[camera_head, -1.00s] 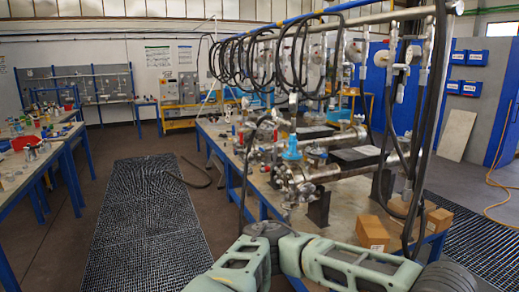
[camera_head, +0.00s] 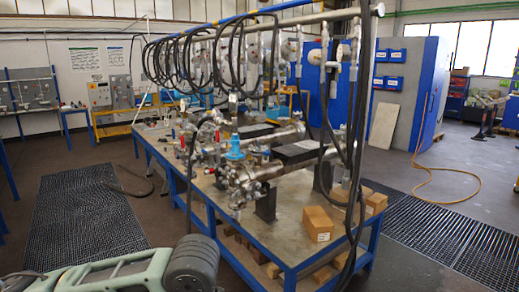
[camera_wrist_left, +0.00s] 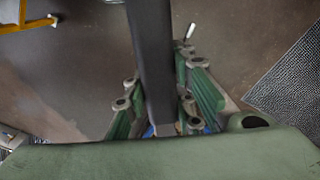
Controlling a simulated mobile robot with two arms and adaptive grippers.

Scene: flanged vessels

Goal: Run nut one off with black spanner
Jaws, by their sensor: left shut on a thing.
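In the left wrist view my left gripper (camera_wrist_left: 158,112) is shut on a long dark flat bar, which looks like the black spanner (camera_wrist_left: 152,55). The bar runs from the top edge down between the green fingers. Its ends are not clear. In the head view the metal flanged vessels (camera_head: 245,183) lie on the workbench (camera_head: 285,235), with a blue fitting (camera_head: 235,148) on top. Single nuts are too small to tell apart. No gripper shows in the head view; only green and grey links of my arm cross its lower left.
Black hoses (camera_head: 352,130) hang from an overhead rail at the bench's near end. Floor gratings (camera_head: 80,225) lie left and right. A yellow hose (camera_head: 440,195) lies on the floor at right. The floor right of the bench is mostly clear.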

